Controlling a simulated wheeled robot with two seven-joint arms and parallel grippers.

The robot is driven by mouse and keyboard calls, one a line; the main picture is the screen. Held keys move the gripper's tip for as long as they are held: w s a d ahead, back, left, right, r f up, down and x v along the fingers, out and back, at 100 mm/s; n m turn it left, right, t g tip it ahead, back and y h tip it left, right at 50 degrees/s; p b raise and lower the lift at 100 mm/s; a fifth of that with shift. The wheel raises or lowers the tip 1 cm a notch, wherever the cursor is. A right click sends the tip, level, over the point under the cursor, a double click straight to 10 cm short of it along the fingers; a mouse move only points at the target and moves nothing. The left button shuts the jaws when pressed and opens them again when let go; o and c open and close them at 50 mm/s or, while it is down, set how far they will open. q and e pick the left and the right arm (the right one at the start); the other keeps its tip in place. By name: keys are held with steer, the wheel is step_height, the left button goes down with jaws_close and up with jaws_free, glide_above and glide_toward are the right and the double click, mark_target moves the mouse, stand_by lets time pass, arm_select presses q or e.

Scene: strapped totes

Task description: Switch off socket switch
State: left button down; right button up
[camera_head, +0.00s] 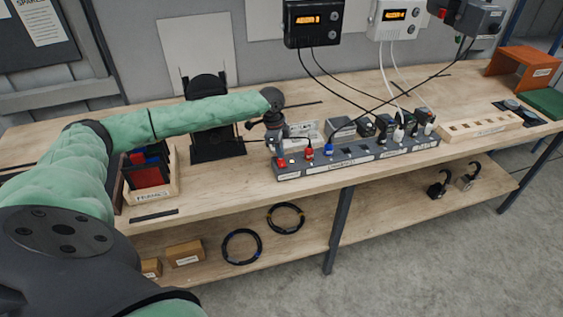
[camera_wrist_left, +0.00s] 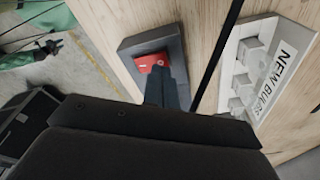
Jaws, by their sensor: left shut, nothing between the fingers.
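The long grey socket strip (camera_head: 357,157) lies along the front of the workbench. At its left end is a red rocker switch (camera_head: 281,162), which also shows in the left wrist view (camera_wrist_left: 150,62) in its dark housing. My left gripper (camera_head: 276,147) is shut and empty, pointing down at this left end. In the left wrist view its dark fingers (camera_wrist_left: 165,82) reach the switch's edge; whether they touch it I cannot tell. My right arm seems to show at that view's upper left, its gripper (camera_wrist_left: 40,48) too small to read.
Plugs and adapters (camera_head: 384,126) fill the strip's right part, with cables rising to wall-mounted meters (camera_head: 313,22). A white labelled tray (camera_wrist_left: 262,62) stands close behind the strip's left end. A crate (camera_head: 152,192) of red and blue items stands left. The bench front edge is near.

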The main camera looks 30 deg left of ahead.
arm_select(q)
steer(key=shift+f, duration=0.1)
arm_select(e)
steer(key=shift+a, duration=0.2)
arm_select(q)
steer(key=shift+f, duration=0.15)
arm_select(e)
steer(key=shift+a, duration=0.35)
arm_select(q)
steer(key=shift+f, duration=0.1)
